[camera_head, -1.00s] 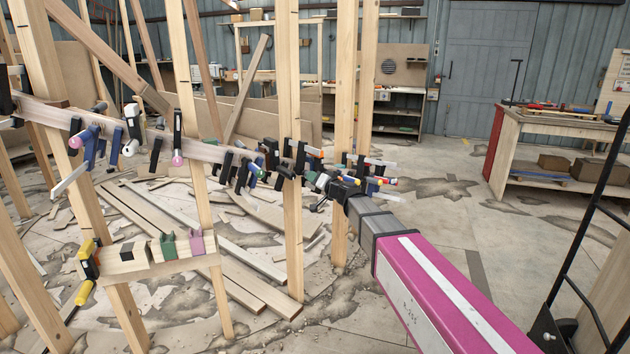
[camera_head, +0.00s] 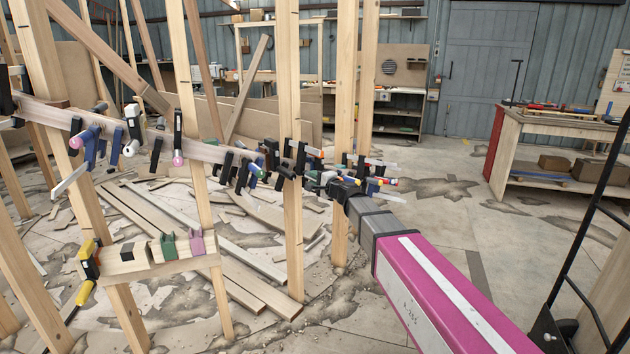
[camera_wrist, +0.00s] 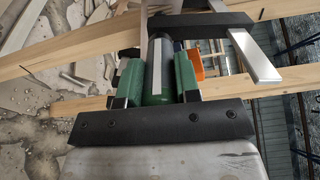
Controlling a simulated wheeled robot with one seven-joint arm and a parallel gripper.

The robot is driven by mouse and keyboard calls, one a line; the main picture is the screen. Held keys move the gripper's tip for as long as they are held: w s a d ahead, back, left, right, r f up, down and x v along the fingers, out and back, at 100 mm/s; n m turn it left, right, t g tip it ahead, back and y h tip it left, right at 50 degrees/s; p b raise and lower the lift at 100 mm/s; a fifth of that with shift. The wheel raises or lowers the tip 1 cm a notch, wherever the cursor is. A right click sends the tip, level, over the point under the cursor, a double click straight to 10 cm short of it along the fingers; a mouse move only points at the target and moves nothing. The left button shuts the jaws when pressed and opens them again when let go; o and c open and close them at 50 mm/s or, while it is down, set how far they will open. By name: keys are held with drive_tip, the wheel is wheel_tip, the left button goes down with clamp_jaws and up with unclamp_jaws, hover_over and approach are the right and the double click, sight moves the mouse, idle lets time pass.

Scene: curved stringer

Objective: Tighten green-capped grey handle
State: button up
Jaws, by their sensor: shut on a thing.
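In the wrist view, the grey handle (camera_wrist: 161,68) with a green cap (camera_wrist: 156,98) lies between the green pads of my gripper (camera_wrist: 158,76). The pads are shut on it from both sides. The handle's far end runs up to a dark clamp bar (camera_wrist: 198,24), beside a silver metal bar (camera_wrist: 252,55). In the head view, my gripper (camera_head: 322,181) is at the right end of the row of clamps on the curved wooden strip. The handle is too small and covered to make out there.
Several other clamps crowd the strip to the left, including a pink-capped one (camera_head: 178,150). An upright post (camera_head: 291,240) stands just left of my gripper. In the wrist view, an orange part (camera_wrist: 196,65) is close beside the right pad. Open floor (camera_head: 430,215) lies to the right.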

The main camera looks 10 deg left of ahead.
drive_tip(key=m, duration=0.4)
drive_tip(key=shift+m, duration=0.3)
drive_tip(key=m, duration=0.4)
drive_tip(key=shift+d+m, duration=0.1)
drive_tip(key=shift+m, duration=0.2)
drive_tip(key=m, duration=0.4)
drive_tip(key=shift+m, duration=1.9)
drive_tip(key=o, duration=0.9)
drive_tip(key=shift+d+r, duration=0.1)
drive_tip(key=v, duration=1)
drive_tip(key=shift+s+d, duration=0.2)
drive_tip(key=shift+d, duration=0.05)
